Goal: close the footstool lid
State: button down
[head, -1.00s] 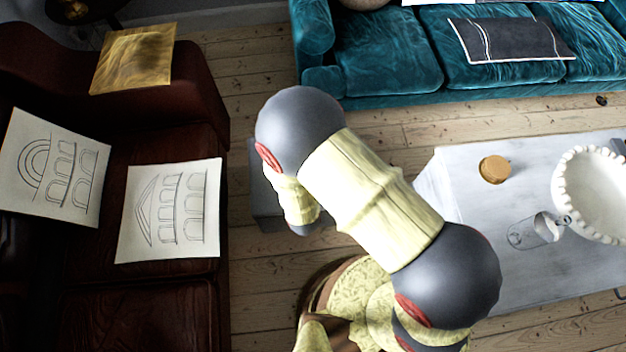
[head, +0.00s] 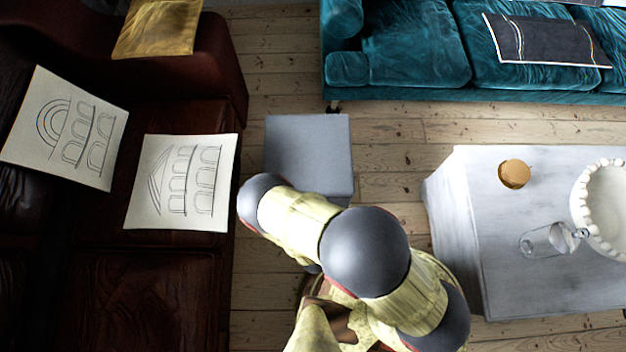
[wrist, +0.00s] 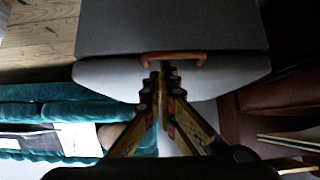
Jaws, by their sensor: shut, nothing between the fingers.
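The grey footstool (head: 308,150) stands on the floorboards between the brown sofa and the white table; its flat square top shows in the head view, with my arm over its near edge. In the wrist view the footstool (wrist: 110,75) shows as a darker panel and a paler panel meeting at a seam. A brown handle (wrist: 185,54) lies along that seam. The lid looks lowered, but I cannot tell whether it is fully shut. My gripper (wrist: 164,72) is shut and empty, its tips beside the handle; contact is unclear. The head view hides it behind my arm.
A brown leather sofa (head: 130,290) with sketch-printed cushions is close on the left. A teal sofa (head: 415,50) stands behind. A white table (head: 510,270) with a bowl, a glass and an orange-brown jar is on the right. Bare floor (head: 390,155) lies between footstool and table.

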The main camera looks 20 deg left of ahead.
jog(key=shift+s+d+f, duration=0.1)
jog(key=shift+s+f, duration=0.1)
jog(key=shift+f, duration=0.9)
jog(key=shift+s+d+f, duration=0.1)
jog(key=shift+s+f, duration=0.1)
jog(key=shift+f, duration=0.9)
jog(key=shift+d+f, duration=0.1)
